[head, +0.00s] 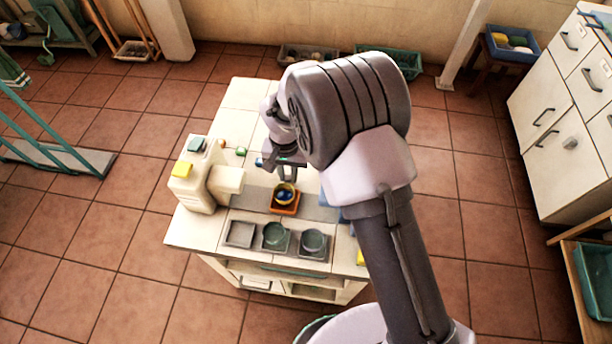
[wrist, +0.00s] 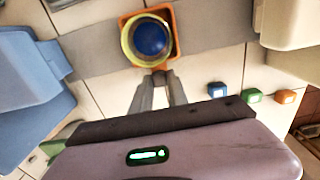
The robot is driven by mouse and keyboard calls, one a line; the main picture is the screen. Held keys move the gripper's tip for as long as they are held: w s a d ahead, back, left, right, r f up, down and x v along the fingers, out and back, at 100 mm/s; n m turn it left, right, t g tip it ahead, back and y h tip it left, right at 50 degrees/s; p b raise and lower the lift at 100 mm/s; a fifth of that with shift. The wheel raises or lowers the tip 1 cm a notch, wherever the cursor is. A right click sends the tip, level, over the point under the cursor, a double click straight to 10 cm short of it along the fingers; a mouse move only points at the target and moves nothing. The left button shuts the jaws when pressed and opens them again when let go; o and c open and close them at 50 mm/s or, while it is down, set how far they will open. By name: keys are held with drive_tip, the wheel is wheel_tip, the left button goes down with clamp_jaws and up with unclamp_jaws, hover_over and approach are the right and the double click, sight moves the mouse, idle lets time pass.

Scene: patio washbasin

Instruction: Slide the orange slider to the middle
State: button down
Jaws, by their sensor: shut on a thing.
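The orange slider (head: 284,209) is a small square tray on a grey strip (head: 317,211) that crosses the table. It holds a yellow bowl (head: 285,187) with a blue ball in it. In the wrist view the orange slider (wrist: 171,16) is at the top, with the yellow bowl (wrist: 126,44) and blue ball (wrist: 150,38) on it. My gripper (wrist: 158,76) is shut at the slider's near edge, on what looks like a small orange tab. In the head view my gripper (head: 288,177) reaches down just behind the bowl, and its fingertips are partly hidden.
Square holders (head: 240,234) stand in a row at the table's front, two with teal bowls. A cream machine (head: 196,185) stands at the left. Small blue (wrist: 217,90), green (wrist: 251,95) and orange (wrist: 285,96) blocks lie beside my gripper. A blue object (wrist: 30,85) is opposite.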

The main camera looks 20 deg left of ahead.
drive_tip(key=shift+a, duration=0.15)
drive_tip(key=c, duration=1.3)
unclamp_jaws()
drive_tip(key=shift+r, duration=0.1)
wheel_tip(320, 180, up, 17)
drive_tip(key=p, duration=0.4)
drive_tip(key=shift+r+p, duration=0.1)
drive_tip(key=shift+p, duration=0.3)
